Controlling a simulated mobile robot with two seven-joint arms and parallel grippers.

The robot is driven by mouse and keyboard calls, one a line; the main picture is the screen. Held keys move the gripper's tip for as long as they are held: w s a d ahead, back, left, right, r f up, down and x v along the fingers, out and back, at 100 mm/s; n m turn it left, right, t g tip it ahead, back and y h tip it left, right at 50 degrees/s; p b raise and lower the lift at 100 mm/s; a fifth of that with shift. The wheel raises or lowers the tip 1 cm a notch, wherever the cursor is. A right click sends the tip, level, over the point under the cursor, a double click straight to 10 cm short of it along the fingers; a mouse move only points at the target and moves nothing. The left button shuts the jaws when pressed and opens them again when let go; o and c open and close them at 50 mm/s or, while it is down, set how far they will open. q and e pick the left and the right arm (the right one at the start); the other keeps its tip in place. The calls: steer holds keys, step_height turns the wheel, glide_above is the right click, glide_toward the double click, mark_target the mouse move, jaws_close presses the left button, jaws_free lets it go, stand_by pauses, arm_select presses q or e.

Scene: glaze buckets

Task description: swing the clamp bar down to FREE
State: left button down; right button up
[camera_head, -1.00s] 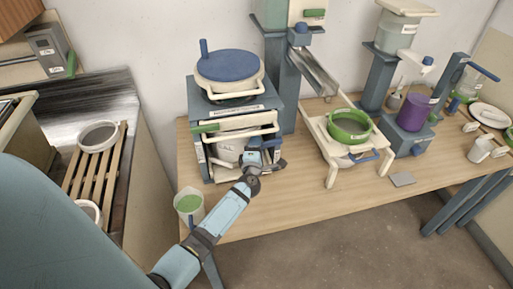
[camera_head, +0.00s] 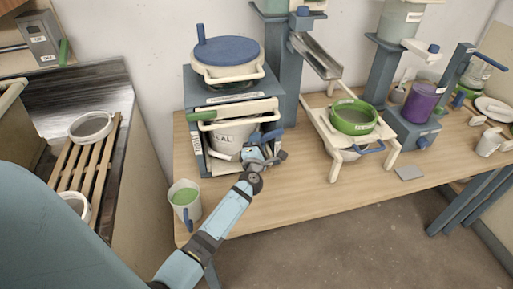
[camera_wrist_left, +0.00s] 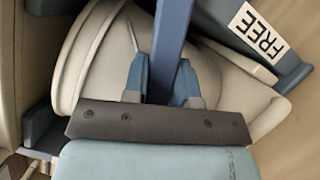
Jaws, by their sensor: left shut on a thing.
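My left gripper (camera_wrist_left: 160,85) is shut on a blue bar (camera_wrist_left: 172,40), which runs up between its fingers in the left wrist view. In the head view the gripper (camera_head: 258,152) is at the front right of the blue-grey press frame, with the blue bar (camera_head: 268,135) in its jaws. A grey-blue block with a white FREE label (camera_wrist_left: 258,36) lies to the right of the bar, apart from it. A pale bucket (camera_head: 228,139) with a partly hidden label stands inside the frame behind the gripper. My right gripper is out of view.
A jug of green glaze (camera_head: 185,201) stands left of my forearm near the table edge. A green sieve (camera_head: 353,117) sits on a cream stand to the right. A blue lid (camera_head: 226,50) tops the press frame. Bare table (camera_head: 280,190) lies right of the gripper.

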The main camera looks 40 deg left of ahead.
arm_select(q)
steer(key=shift+f, duration=0.1)
steer(key=c, duration=0.9)
jaws_free()
steer(key=v, duration=1.3)
steer(key=shift+s+d, duration=0.3)
steer(key=shift+c, duration=0.6)
